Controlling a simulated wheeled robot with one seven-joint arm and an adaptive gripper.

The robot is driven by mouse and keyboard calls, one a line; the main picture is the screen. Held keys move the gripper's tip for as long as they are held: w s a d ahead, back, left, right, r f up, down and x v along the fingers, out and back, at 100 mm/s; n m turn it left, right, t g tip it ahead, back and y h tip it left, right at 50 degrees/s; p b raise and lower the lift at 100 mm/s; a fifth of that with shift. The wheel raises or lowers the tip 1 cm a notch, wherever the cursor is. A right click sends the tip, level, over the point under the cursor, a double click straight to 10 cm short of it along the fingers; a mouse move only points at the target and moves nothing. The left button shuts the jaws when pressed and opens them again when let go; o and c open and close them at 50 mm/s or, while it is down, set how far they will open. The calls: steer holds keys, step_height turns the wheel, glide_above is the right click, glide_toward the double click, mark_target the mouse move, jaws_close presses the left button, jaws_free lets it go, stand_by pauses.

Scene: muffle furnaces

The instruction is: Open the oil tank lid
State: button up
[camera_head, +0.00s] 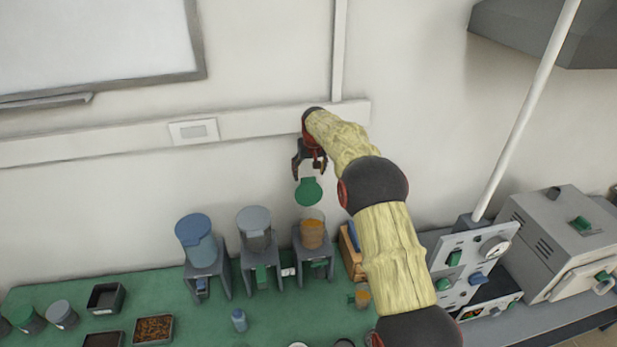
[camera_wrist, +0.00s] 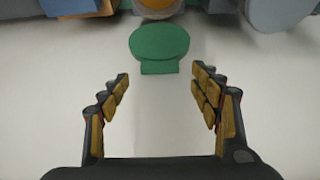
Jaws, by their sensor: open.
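The oil tank (camera_head: 312,234) is a clear cup with orange contents on a grey stand, the rightmost of three in the head view. Its round green lid (camera_head: 308,192) stands raised above and behind the rim, face towards the head camera; the tank's mouth shows uncovered. My gripper (camera_head: 309,168) is open and empty, just above the lid, near the wall. In the wrist view the lid (camera_wrist: 159,45) with its tab lies beyond the spread fingertips (camera_wrist: 160,80), apart from them. Part of the orange tank (camera_wrist: 157,6) shows at the top edge.
A blue-lidded tank (camera_head: 196,240) and a grey-lidded tank (camera_head: 256,228) stand to the left. A wooden box (camera_head: 351,256) is close on the right, partly behind my arm. A grey furnace (camera_head: 560,240) stands further right. The wall is close behind the gripper.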

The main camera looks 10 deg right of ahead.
steer(key=v, duration=0.8)
steer(key=s+f+g, duration=0.1)
steer(key=s+f, duration=0.4)
steer(key=f, duration=0.1)
steer(key=s+f+g+b, duration=0.15)
steer(key=s+b, duration=0.95)
steer(key=s, duration=1.8)
steer(key=s+f+t+b, duration=0.2)
steer(key=s+f+b, duration=0.3)
steer(key=s+b, duration=0.3)
steer(key=s+f+t+b, duration=0.2)
steer(key=s+f+b, duration=0.4)
steer(key=s, duration=0.8)
steer(key=shift+f+b, duration=0.3)
steer(key=shift+b, duration=0.85)
